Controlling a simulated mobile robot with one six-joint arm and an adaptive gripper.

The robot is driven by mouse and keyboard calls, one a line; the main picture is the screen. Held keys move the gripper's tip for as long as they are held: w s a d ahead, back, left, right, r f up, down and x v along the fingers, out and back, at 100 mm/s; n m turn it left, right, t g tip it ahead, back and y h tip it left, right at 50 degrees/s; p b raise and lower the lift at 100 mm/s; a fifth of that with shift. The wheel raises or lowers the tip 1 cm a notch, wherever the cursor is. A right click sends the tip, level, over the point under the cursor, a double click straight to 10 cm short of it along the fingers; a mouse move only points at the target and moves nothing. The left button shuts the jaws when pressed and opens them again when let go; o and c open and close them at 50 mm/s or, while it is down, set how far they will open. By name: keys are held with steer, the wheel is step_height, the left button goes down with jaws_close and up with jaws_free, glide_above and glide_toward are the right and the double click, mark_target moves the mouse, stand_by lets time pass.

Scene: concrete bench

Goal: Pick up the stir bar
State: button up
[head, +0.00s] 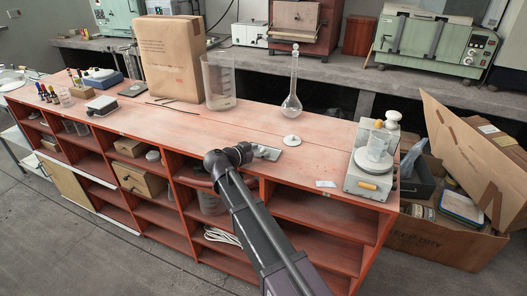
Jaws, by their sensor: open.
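I cannot pick out the stir bar for certain; it is too small to tell or hidden. My gripper (241,153) is at the dark end of my arm, over the front part of the red bench top (215,125). It is open, but its fingers are hard to make out and I see nothing held in it. A flat grey metallic piece (268,152) shows just right of it, with pale patches on it. A small white round piece (291,140) lies on the bench further right.
A glass flask (292,95), a large beaker (218,82) and a brown package (168,60) stand behind. A balance-like device (370,170) stands at the right end, near an open cardboard box (450,235). A white card (325,184) lies at the front. The bench between is mostly clear.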

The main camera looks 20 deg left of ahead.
steer(key=c, duration=0.9)
steer(key=shift+r, duration=0.15)
steer(key=shift+r+p, duration=0.7)
steer(key=shift+p, duration=0.15)
steer(key=s+a, duration=0.2)
steer(key=s, duration=0.3)
steer(key=s+a, duration=0.3)
steer(key=s, duration=0.2)
steer(key=s+a, duration=0.3)
steer(key=s, duration=0.3)
steer(key=shift+a+f, duration=0.1)
